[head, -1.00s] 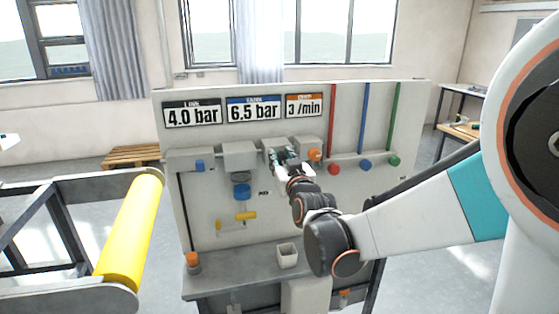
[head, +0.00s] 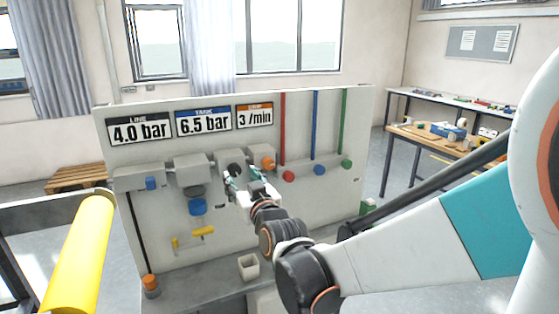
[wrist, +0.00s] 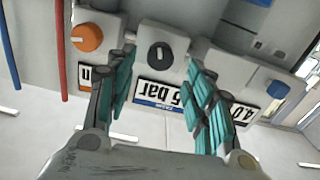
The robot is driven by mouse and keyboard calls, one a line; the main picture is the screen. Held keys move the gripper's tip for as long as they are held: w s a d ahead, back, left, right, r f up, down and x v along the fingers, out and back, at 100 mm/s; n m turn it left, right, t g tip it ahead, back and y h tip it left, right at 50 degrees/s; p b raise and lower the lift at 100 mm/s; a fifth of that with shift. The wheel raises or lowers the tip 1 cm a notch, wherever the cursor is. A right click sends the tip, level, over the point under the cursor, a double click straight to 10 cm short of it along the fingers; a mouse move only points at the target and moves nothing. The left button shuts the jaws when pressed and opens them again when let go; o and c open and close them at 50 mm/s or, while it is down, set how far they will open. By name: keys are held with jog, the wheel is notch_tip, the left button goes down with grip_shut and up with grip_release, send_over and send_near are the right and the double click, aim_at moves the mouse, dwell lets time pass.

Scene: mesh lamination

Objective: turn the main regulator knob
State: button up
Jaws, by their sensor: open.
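A round black knob (head: 235,170) sits on a grey box on the panel, right of the middle; no knob in view has a label that I can read as main regulator. In the wrist view the black knob (wrist: 160,55) has a pale pointer mark and shows between my fingers. My gripper (head: 244,178) is open and empty, just in front of and below the knob in the head view. In the wrist view my gripper (wrist: 162,62) has its teal fingers on either side of the knob; contact cannot be told, but they look apart.
An orange knob (head: 268,163) is close on the right. Blue knobs (head: 151,183) and a yellow lever (head: 203,232) are to the left and below. Red, blue and green pipes (head: 315,120) run right. Displays (head: 204,121) are above. A yellow roller (head: 78,250) stands at left.

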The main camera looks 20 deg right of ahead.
jog(key=s, duration=0.6)
jog(key=s+f+g, duration=0.5)
jog(key=s, duration=0.6)
jog(key=s+f+g, duration=0.6)
jog(key=s, duration=0.5)
jog(key=shift+m, duration=0.3)
